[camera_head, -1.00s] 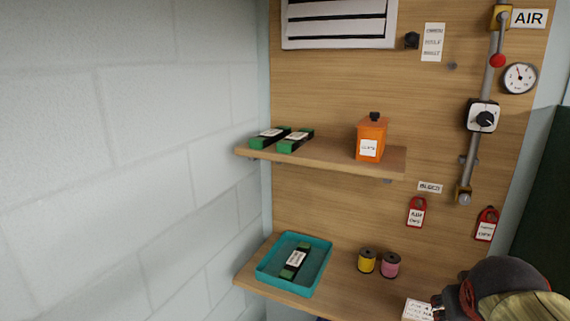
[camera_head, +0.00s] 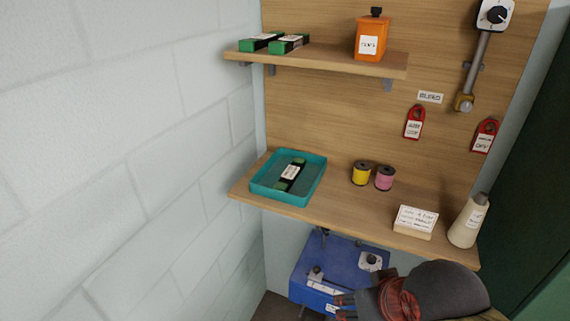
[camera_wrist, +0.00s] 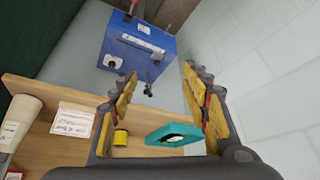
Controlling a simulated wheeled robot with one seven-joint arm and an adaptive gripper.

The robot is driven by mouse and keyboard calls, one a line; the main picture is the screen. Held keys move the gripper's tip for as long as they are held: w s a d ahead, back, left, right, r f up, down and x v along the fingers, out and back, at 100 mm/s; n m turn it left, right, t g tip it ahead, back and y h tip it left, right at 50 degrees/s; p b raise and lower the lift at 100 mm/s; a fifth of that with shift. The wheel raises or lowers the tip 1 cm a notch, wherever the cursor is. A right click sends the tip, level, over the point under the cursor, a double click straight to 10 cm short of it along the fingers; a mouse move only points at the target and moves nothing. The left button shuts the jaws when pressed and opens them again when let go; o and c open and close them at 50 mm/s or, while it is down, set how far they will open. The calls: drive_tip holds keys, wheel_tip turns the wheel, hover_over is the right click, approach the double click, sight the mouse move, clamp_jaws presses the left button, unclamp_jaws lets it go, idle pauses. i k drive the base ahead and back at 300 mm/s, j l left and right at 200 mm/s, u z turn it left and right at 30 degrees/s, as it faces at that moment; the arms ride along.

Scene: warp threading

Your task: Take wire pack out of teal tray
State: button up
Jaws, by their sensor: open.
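The wire pack (camera_head: 290,174) is a green and black block with a white label. It lies inside the teal tray (camera_head: 257,190), on the lower shelf at the left end. The tray also shows in the wrist view (camera_wrist: 176,141), where the pack is only partly visible. My gripper (camera_wrist: 160,97) is open and empty, its two yellow-padded fingers spread wide in the wrist view. In the head view my gripper (camera_head: 345,305) is low, below and in front of the lower shelf, apart from the tray.
Yellow (camera_head: 361,173) and pink (camera_head: 385,178) spools stand right of the tray. A card block (camera_head: 415,220) and a cream cone (camera_head: 468,221) sit farther right. A blue box (camera_head: 335,265) is below the shelf. The upper shelf (camera_head: 330,62) holds two green packs and an orange container.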

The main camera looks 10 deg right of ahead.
sight(287, 177)
drive_tip(key=i+j+u, duration=0.3)
drive_tip(key=j, duration=0.2)
drive_tip(key=i+j+u, duration=0.3)
drive_tip(key=j, duration=0.2)
